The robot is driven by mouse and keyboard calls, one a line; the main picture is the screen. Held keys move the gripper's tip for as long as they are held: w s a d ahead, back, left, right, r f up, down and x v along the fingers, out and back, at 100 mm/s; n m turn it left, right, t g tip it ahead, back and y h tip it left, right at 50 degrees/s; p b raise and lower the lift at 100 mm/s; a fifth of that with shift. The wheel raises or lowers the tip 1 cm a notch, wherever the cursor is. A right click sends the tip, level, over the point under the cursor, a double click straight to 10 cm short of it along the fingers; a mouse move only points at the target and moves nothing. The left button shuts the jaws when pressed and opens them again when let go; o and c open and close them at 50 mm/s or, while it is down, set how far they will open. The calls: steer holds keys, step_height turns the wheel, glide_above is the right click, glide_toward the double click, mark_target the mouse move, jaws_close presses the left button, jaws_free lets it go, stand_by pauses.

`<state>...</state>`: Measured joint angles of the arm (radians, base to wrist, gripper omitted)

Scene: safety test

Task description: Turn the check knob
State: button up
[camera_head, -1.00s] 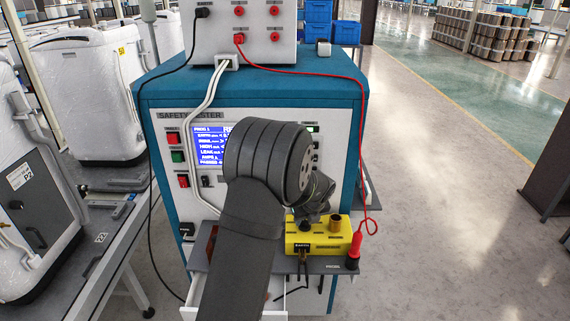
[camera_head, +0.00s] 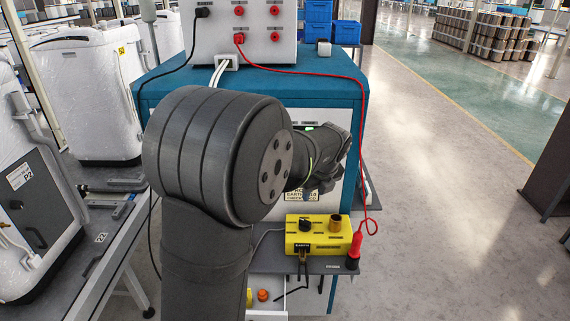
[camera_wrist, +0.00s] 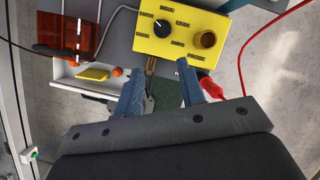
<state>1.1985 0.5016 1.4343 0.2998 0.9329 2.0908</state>
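The yellow box (camera_head: 318,238) sits on a grey shelf at the front of the blue tester cabinet. A black knob (camera_head: 306,226) stands on its top; it also shows in the wrist view (camera_wrist: 163,26) with a white pointer mark, which points to the upper left. A brown-gold round button (camera_wrist: 206,40) is beside it on the right. My gripper (camera_wrist: 160,68) is open and empty, its two blue fingers well apart. In the head view it hangs above the yellow box, clear of the knob. My arm hides most of the tester's screen and switches.
A red probe (camera_head: 354,248) with a coiled red cable stands at the shelf's right end. An open white drawer (camera_wrist: 62,72) holds a yellow card and an orange piece. A red translucent part (camera_wrist: 92,30) lies left of the box.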

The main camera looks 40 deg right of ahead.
steer(key=w+a+r+n+g+h, duration=0.1)
steer(key=a+r+n, duration=0.3)
steer(key=n, duration=1)
steer(key=w+a+r+n+g+h, duration=0.1)
steer(key=a+r+n, duration=0.3)
steer(key=n, duration=1)
steer(key=shift+w+r+g, duration=0.4)
steer(key=shift+w+r, duration=0.2)
steer(key=shift+r, duration=0.85)
steer(key=o, duration=0.3)
steer(key=shift+o, duration=1.1)
steer(key=shift+w+d+f, duration=0.15)
steer(key=shift+d+f, duration=0.05)
steer(key=shift+d, duration=0.1)
steer(key=m+g+y, duration=0.1)
steer(key=m+y, duration=0.3)
glide_above(304, 221)
step_height(304, 221, down, 10)
step_height(304, 221, down, 17)
steer(key=shift+f, duration=0.2)
